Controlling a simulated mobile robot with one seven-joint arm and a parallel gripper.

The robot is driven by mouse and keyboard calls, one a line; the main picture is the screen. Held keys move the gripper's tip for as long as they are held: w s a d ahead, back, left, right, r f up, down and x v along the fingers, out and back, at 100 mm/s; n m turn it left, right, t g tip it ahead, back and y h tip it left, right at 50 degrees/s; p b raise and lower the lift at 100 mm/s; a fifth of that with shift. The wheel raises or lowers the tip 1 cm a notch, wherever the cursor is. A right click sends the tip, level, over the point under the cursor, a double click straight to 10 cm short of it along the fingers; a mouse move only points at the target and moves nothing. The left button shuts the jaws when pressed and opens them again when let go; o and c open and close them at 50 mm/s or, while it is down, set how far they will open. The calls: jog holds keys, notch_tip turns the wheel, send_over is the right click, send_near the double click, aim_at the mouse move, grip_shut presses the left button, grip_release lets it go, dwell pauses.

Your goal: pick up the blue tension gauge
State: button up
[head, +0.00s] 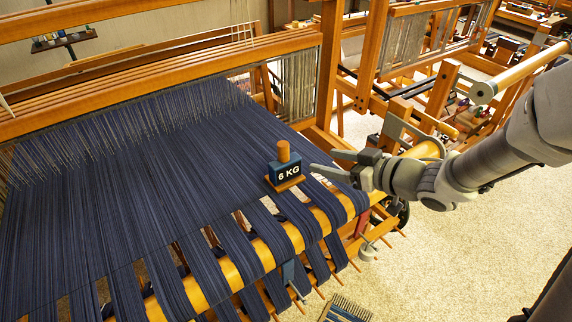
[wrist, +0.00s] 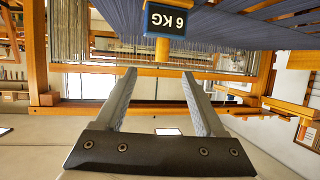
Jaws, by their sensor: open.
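The blue tension gauge (head: 285,174) has a "6 KG" label, a wooden knob on top and a wooden base. It stands upright on the dark blue warp threads (head: 150,170), near the loom's front beam. In the wrist view the gauge (wrist: 168,21) appears upside down at the top, beyond the fingertips. My gripper (head: 325,165) is just to the right of the gauge, its fingers pointing toward it. In the wrist view my gripper (wrist: 158,72) is open with nothing between its two fingers. The gauge looks apart from the fingers.
The round wooden front beam (head: 245,265) runs below the gauge under bunched warp strips. An upright loom post (head: 328,70) rises behind the gauge. Another wooden loom (head: 440,95) stands at the back right. The pale floor (head: 480,255) at the lower right is largely clear.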

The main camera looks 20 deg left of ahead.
aim_at(288, 154)
jog(key=x, duration=0.5)
jog(key=b+x, duration=0.1)
jog(key=x, duration=0.4)
jog(key=b+x, duration=0.1)
jog(key=x, duration=0.4)
jog(key=shift+s+a+f, duration=0.15)
jog(key=shift+a+f, duration=0.05)
jog(key=shift+f, duration=0.1)
grip_shut()
